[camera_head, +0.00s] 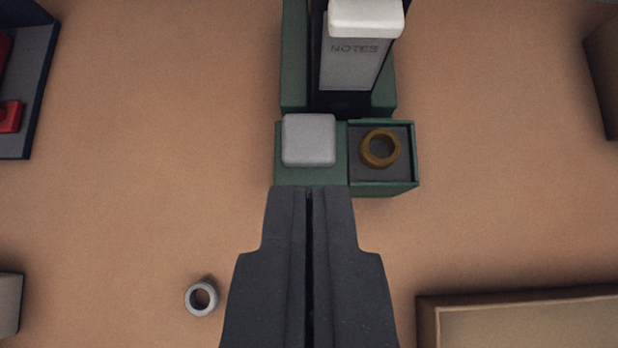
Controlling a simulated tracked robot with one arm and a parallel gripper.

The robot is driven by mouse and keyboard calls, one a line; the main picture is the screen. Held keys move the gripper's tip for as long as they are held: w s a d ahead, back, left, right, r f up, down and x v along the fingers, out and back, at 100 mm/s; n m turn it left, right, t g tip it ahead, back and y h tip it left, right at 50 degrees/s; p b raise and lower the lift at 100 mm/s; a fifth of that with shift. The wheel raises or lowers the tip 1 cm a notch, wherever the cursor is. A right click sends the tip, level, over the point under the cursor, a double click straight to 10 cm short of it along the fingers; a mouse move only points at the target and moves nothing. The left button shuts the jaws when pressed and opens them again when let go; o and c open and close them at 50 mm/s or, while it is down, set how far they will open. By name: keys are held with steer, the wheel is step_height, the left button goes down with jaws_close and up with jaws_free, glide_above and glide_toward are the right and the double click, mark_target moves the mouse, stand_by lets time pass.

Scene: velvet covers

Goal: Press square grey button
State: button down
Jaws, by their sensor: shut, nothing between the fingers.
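The square grey button (309,140) has rounded corners and sits on the left part of a green base (312,175), near the upper middle of the view. My gripper (312,190) is shut and empty, pointing up the picture from the bottom. Its fingertips overlap the front edge of the green base, just below the button in the picture. I cannot tell whether the tips touch the base or are above it. The whole top of the button is visible.
A brown ring (380,148) lies in a small green tray (384,188) right of the button. Behind stands a grey block marked NOTES (353,70) with a white top (366,18). A grey ring (201,298) lies lower left. Boxes stand at the edges, including a tan tray (520,300).

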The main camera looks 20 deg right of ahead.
steer(key=b, duration=0.1)
glide_above(311, 163)
steer(key=f, duration=0.7)
steer(key=shift+w, duration=0.25)
step_height(311, 163, down, 2)
steer(key=shift+s+f+b, duration=0.1)
steer(key=shift+b, duration=0.3)
steer(key=shift+f, duration=0.65)
step_height(311, 163, down, 3)
steer(key=shift+b, duration=0.65)
steer(key=shift+s, duration=0.1)
steer(key=r, duration=0.2)
steer(key=r+p, duration=0.1)
steer(key=r, duration=0.2)
steer(key=shift+s+a+r, duration=0.15)
steer(key=shift+a, duration=0.05)
steer(key=p+v, duration=0.1)
steer(key=v, duration=0.8)
